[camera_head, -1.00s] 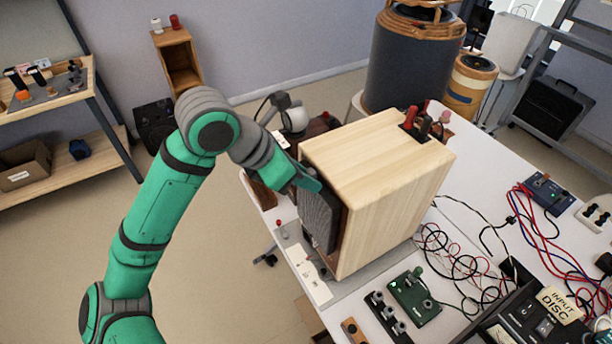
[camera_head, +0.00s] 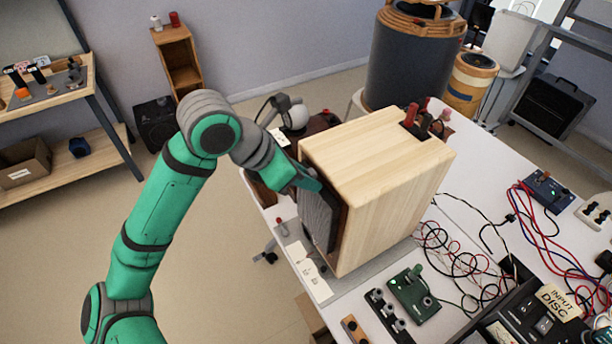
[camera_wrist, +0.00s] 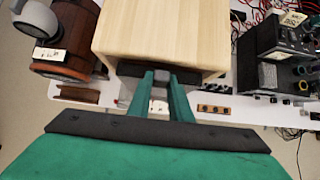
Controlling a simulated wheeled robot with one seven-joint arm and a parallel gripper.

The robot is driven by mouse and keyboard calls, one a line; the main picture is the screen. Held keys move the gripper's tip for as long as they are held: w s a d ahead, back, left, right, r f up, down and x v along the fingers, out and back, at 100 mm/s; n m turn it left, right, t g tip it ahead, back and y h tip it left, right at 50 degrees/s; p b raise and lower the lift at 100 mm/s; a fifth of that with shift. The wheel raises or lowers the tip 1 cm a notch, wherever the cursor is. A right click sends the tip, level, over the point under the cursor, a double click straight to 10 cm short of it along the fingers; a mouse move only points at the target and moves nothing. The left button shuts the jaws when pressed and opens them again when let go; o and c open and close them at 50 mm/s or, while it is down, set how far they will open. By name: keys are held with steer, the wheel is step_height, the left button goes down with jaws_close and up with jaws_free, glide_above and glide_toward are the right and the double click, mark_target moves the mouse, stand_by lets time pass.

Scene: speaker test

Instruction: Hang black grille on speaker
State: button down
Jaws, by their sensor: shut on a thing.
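The speaker (camera_head: 390,190) is a pale wooden box standing on the white table, with red and black parts on its top. It also shows in the wrist view (camera_wrist: 165,30). The black grille (camera_head: 319,219) is upright at the speaker's left face, close against it; I cannot tell whether it touches all along. My gripper (camera_head: 318,184) is at the grille's top edge. In the wrist view, my gripper's two green fingers (camera_wrist: 161,80) are shut on the top middle of the grille (camera_wrist: 130,69), just in front of the speaker's front edge.
A green circuit box (camera_head: 414,296), loose cables (camera_head: 465,262) and a dark instrument (camera_head: 525,325) lie right of the speaker. White labels (camera_head: 309,271) lie by its front. A large coil drum (camera_head: 410,60) stands behind. The floor left of the table is open.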

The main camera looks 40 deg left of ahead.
steer(key=shift+f, duration=0.1)
steer(key=c, duration=1.5)
jaws_free()
steer(key=shift+c, duration=0.2)
steer(key=v, duration=1.1)
steer(key=shift+f, duration=0.1)
